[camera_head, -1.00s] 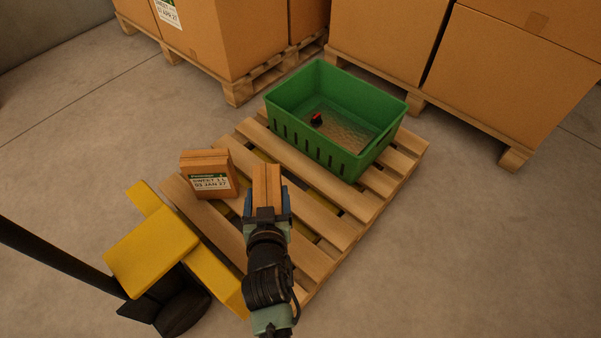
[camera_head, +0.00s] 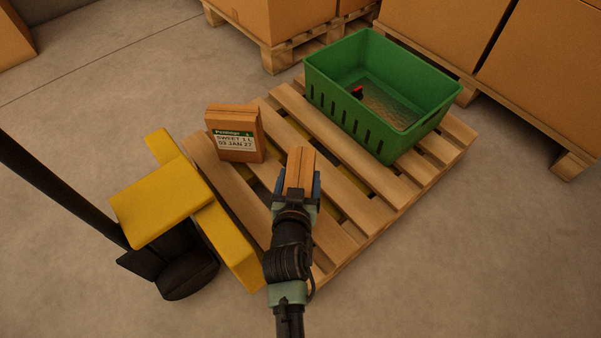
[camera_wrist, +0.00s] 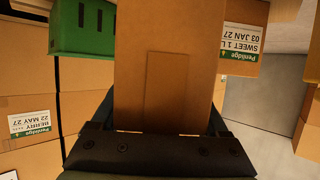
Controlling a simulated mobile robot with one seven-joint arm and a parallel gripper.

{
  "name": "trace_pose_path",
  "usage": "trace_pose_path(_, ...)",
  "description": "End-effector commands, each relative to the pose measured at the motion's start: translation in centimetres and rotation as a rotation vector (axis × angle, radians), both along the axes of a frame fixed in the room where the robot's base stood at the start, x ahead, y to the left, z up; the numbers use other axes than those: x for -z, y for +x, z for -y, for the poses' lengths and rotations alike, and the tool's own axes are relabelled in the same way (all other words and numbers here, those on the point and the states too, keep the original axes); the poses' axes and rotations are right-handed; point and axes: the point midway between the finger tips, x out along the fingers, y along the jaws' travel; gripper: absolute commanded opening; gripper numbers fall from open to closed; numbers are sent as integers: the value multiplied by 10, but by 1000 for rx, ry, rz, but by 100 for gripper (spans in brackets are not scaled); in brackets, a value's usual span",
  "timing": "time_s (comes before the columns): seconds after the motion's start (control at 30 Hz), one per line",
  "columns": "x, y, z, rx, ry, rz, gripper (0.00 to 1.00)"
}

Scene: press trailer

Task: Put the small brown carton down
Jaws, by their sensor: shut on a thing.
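My gripper (camera_head: 298,186) is shut on a small brown carton (camera_head: 299,168) and holds it over the wooden pallet (camera_head: 345,190). The held carton also fills the middle of the wrist view (camera_wrist: 165,75), between the fingers. I cannot tell from the head view how far it is above the slats. A second small brown carton (camera_head: 235,134) with a white and green label stands upright on the pallet's left corner, to the left of my gripper and apart from it.
A green crate (camera_head: 325,95) with a small red and black thing (camera_head: 357,92) inside stands at the pallet's far right. A yellow pallet truck (camera_head: 165,205) is at the left. Large cartons on pallets (camera_head: 440,35) stand behind. Bare slats lie between crate and standing carton.

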Motion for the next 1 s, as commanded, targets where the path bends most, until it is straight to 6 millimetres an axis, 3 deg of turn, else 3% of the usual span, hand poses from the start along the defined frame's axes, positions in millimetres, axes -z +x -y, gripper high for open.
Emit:
trace_pose_path(0.07, -1, 3, 0, -2, -2, 16, 0)
trace_pose_path(0.37, 32, 3, 0, -2, -2, 15, 0)
trace_pose_path(0.77, 34, 3, 0, -2, -2, 15, 0)
trace_pose_path(0.8, 40, 0, 0, 0, 0, 2, 79)
trace_pose_path(0.9, 39, 0, 0, 0, 0, 2, 97)
trace_pose_path(1.0, 39, 0, 0, 0, 0, 2, 100)
